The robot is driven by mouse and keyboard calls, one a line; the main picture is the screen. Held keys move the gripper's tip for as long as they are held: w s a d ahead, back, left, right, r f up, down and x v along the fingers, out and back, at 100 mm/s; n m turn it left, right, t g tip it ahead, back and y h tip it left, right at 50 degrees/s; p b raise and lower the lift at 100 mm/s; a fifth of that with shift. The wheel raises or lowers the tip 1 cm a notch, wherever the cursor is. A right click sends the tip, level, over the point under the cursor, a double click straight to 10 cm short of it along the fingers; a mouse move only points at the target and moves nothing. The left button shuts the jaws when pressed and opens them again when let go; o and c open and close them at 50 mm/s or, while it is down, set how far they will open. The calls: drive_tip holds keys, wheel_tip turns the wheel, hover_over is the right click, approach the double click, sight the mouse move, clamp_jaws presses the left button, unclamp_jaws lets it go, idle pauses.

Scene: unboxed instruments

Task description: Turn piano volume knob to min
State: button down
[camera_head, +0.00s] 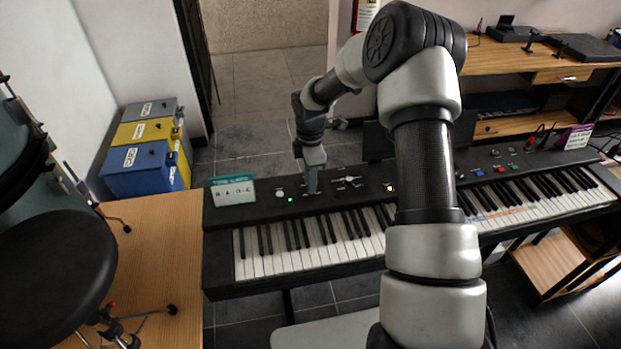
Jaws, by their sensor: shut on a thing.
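The black piano (222,262) stands across the middle of the head view, with its keys toward me and a control panel along the back. My gripper (312,188) points down at the left part of this panel, shut on a small knob there. The fingers cover that knob, so its pointer and setting are hidden, and I cannot read its label. A pale round knob (280,194) sits left of the fingers, apart from them, near a lit green light (291,200).
A teal-and-white card (233,191) stands on the piano's left end. My arm hides part of the piano's middle. A black drum seat (50,265) and a wooden surface (165,250) are at left. Blue, yellow and grey boxes (140,165) stand behind. A wooden desk (510,57) is at back right.

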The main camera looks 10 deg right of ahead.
drive_tip(key=n+p, duration=0.1)
drive_tip(key=n, duration=0.3)
drive_tip(key=shift+r+n, duration=0.15)
drive_tip(key=shift+n, duration=0.15)
drive_tip(key=n+p, duration=0.1)
drive_tip(key=n, duration=0.3)
drive_tip(key=shift+n, duration=0.3)
drive_tip(key=n+p, duration=0.1)
drive_tip(key=n, duration=0.3)
drive_tip(key=shift+n+p, duration=0.3)
drive_tip(key=shift+p, duration=0.1)
drive_tip(key=shift+n+p, duration=0.45)
drive_tip(key=shift+n, duration=1.35)
drive_tip(key=c, duration=1.6)
unclamp_jaws()
